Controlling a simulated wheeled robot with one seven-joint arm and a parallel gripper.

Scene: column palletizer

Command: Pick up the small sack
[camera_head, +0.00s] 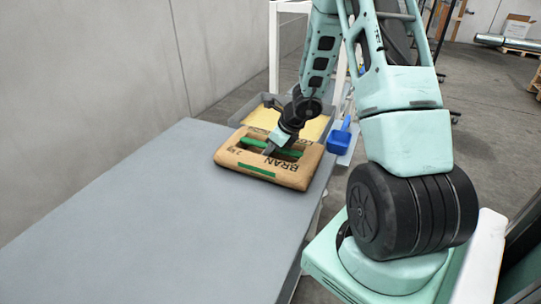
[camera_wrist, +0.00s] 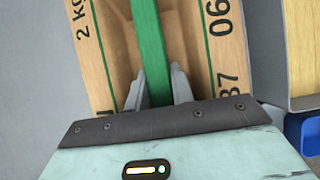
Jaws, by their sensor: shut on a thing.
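The small sack (camera_head: 270,158) is a tan bag marked BRAN with green bands, lying flat near the far end of the grey table (camera_head: 150,215). It fills the upper middle of the wrist view (camera_wrist: 196,30), with 2 KG lettering on one side. A green strap (camera_wrist: 150,50) runs along its middle, over a recess. My gripper (camera_head: 270,148) reaches down to the sack's middle in the head view. In the wrist view its two grey fingers (camera_wrist: 158,88) are closed on the green strap, one on each side. I cannot tell whether the sack is clear of the table.
A grey tray with a yellow inside (camera_head: 262,117) stands just beyond the sack, and a blue scoop (camera_head: 340,138) is to its right. A wall runs along the left. The near part of the table is bare.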

